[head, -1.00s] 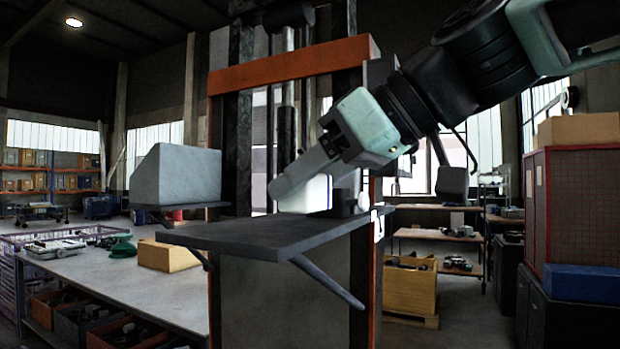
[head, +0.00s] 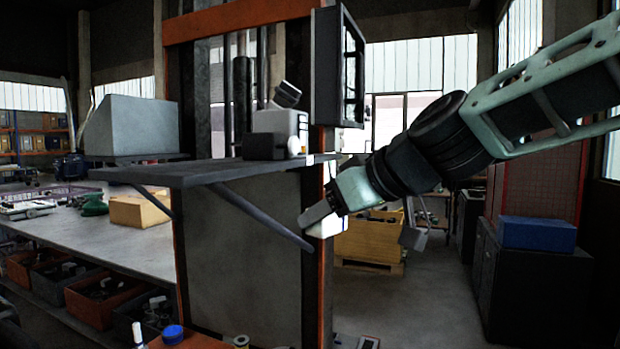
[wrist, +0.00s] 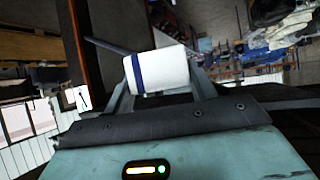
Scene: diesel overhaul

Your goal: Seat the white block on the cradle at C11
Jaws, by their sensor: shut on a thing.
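The white block (wrist: 160,70), with a dark blue band, sits between the fingers of my gripper (wrist: 165,85) in the wrist view. In the head view my gripper (head: 318,220) points down-left beside the orange post, below the level of the dark shelf (head: 165,175). A bright part of the white block (head: 328,228) shows under the fingers. It is held in the air; whether it touches the post behind it I cannot tell. I cannot make out a cradle or a C11 mark in either view.
A grey device (head: 275,135) stands on the shelf, with a grey angled box (head: 132,125) behind left. A slanted brace (head: 260,215) runs under the shelf. A long workbench (head: 95,245) with bins below is at left.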

